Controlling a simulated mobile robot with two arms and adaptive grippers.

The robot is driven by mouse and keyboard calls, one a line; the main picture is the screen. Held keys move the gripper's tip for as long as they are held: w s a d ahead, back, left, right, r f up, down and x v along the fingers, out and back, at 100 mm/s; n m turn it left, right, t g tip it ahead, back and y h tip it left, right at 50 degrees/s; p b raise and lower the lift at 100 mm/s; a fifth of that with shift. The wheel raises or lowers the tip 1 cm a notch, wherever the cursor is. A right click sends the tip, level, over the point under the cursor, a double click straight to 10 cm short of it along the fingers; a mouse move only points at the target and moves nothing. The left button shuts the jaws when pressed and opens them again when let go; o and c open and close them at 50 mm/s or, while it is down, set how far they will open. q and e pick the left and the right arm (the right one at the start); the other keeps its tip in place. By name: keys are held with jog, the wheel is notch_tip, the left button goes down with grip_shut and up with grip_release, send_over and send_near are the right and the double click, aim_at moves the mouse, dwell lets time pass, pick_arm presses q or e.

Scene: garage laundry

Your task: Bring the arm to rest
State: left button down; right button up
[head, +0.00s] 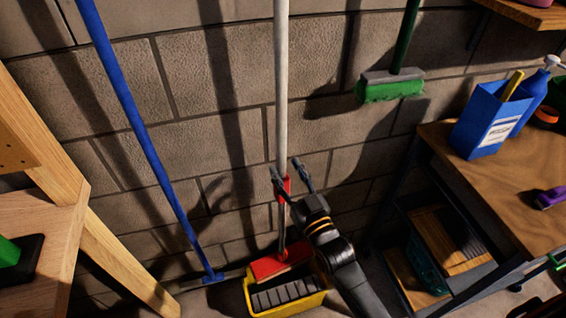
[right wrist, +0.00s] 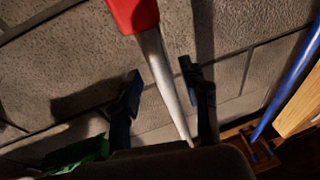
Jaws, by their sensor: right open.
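My right gripper (head: 287,173) is open, its two fingers spread and pointing up toward the block wall. A mop with a white pole (head: 281,80) and a red lower part stands upright in front of the wall. In the head view the gripper overlaps the mop where white meets red. In the right wrist view the pole (right wrist: 166,75) shows in the gap between the fingertips (right wrist: 160,73); neither finger visibly closes on it. Whether the pole lies between the fingers or just beyond them, I cannot tell. My left gripper is not in view.
A yellow bucket (head: 287,308) with a red part stands on the floor below. A blue pole (head: 140,130) leans at left beside a wooden table (head: 50,225). A green broom (head: 390,88) hangs on the wall. A workbench (head: 510,195) with a blue box (head: 488,122) stands right.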

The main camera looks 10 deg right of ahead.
jog(key=v, duration=0.9)
jog(key=s+d+f+g+h, duration=0.1)
jog(key=s+f+g, duration=0.15)
jog(key=f, duration=0.75)
jog(key=s+f+g, duration=0.2)
jog(key=f+g, duration=0.1)
jog(key=f, duration=0.8)
jog(key=s+d+f+g+h, duration=0.1)
jog(key=s+f+g, duration=0.2)
jog(key=f, duration=0.7)
jog(key=s+d+f+g, duration=0.2)
jog(key=s+f+g, duration=0.1)
jog(key=s+f, duration=0.4)
jog(key=s+d+f+g+h, duration=0.1)
jog(key=s+f+g, duration=0.3)
jog(key=s, duration=0.9)
jog(key=s+d+f+g+h+p, duration=0.1)
jog(key=s+d+f+g, duration=0.2)
jog(key=s+f, duration=0.6)
jog(key=shift+s+f, duration=0.4)
jog(key=shift+s, duration=0.2)
jog(key=shift+g, duration=0.25)
